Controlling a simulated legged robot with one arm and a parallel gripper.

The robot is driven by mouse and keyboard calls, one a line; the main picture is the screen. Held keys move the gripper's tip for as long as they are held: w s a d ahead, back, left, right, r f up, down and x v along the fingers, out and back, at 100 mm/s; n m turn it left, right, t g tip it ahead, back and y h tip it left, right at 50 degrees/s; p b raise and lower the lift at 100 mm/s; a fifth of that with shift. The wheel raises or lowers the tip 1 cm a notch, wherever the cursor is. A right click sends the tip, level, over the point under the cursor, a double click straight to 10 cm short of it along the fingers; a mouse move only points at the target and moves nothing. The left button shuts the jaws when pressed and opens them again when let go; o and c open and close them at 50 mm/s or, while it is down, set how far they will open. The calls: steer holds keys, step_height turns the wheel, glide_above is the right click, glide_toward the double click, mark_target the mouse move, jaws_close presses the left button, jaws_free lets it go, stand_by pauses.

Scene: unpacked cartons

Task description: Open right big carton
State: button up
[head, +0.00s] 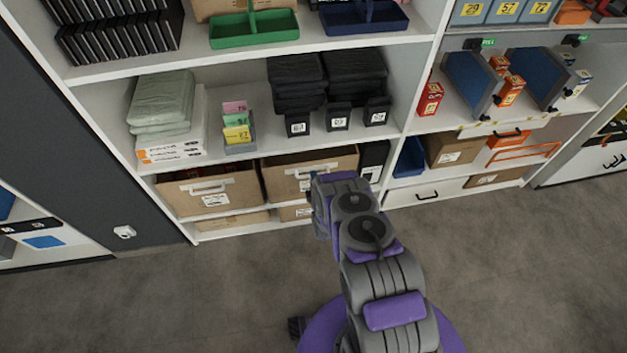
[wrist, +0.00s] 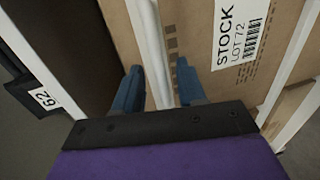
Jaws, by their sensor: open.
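The right big carton (head: 278,178) is brown with a pale handle on its front, and stands on a low shelf of the white unit. It looks shut. My arm hides its lower right part. The wrist view shows its front (wrist: 190,50) close up, with a "STOCK LOT 72" label. My gripper (wrist: 158,88) is open at this front. A pale bar that looks like the handle (wrist: 149,45) runs between its two blue fingers. I cannot tell if they touch it. In the head view my gripper is mostly hidden behind my arm.
A similar left big carton (head: 236,194) stands beside it. A black box (head: 372,160) is just to the right. The shelf board (head: 345,128) above holds black stacks and small boxes. Lower cartons (head: 235,221) sit underneath. The grey floor (head: 220,290) in front is clear.

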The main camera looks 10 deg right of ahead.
steer(key=shift+w+f, duration=0.15)
steer(key=shift+w, duration=0.55)
steer(key=shift+c, duration=0.2)
jaws_close()
steer(key=shift+s, duration=0.1)
